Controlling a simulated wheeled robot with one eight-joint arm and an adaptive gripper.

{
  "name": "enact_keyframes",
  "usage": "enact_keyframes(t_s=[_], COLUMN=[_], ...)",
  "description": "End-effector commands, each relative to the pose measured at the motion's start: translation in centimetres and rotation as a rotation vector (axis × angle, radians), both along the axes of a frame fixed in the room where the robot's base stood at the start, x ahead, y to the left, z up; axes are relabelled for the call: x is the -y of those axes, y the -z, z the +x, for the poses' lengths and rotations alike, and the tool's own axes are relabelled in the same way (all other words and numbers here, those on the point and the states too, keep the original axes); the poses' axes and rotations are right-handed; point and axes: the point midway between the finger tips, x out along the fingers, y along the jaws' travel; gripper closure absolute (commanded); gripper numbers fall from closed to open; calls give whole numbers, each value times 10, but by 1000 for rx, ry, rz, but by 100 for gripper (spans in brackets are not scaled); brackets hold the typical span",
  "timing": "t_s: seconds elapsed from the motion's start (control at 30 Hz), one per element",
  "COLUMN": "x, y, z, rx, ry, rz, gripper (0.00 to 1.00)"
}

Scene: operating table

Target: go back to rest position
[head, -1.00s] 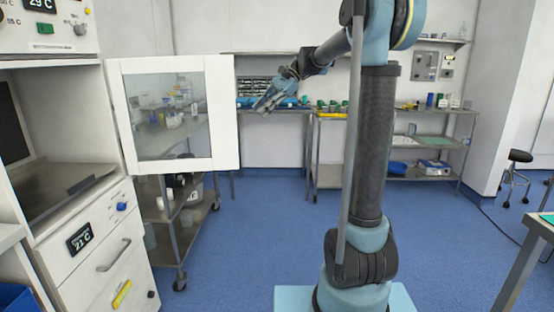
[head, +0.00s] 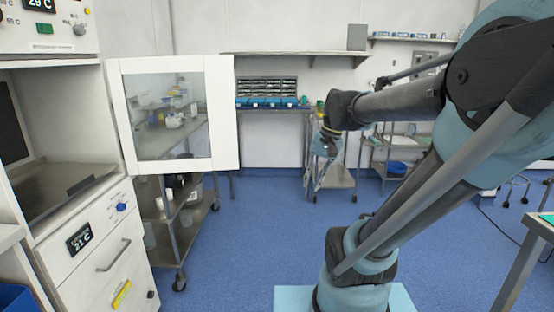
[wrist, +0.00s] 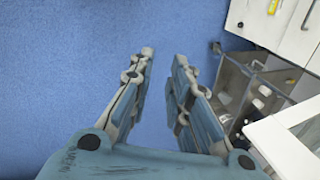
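My gripper (head: 318,180) hangs from the end of my arm in the head view, pointing down over the blue floor in front of the back shelves. In the wrist view my gripper (wrist: 163,62) shows two separate fingers with blue floor visible between them. It is open and holds nothing. My arm is folded over to the right, with its upper links crossing the right side of the head view.
A cabinet (head: 105,238) stands at the left, its glazed door (head: 224,120) swung open; the door also shows in the wrist view (wrist: 285,150). A metal trolley (head: 180,235) stands behind it. A table (head: 530,245) edges in at the right. The middle floor is clear.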

Motion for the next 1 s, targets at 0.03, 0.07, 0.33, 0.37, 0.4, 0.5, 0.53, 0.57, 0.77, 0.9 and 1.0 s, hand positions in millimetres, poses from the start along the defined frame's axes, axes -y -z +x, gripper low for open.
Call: enact_keyframes(t_s=[0.03,0.07,0.33,0.37,0.4,0.5,0.53,0.57,0.77,0.9,1.0], x=[8,13,54,58,62,70,71,73,76,76,76], y=[14,21,87,93,100,114,116,119,123,123,123], z=[-12,-18,-65,-69,-73,-81,-83,-84,-86,-86,-86], rx=[21,35,128,135,144,159,162,164,170,170,170], ry=[-21,-35,-165,-177,-193,-222,-228,-234,-246,-245,-245], rz=[-28,-46,-206,-221,-239,-273,-280,-287,-301,-300,-300], gripper=[82,82,82,82,82,82,82,82,82,82,82])
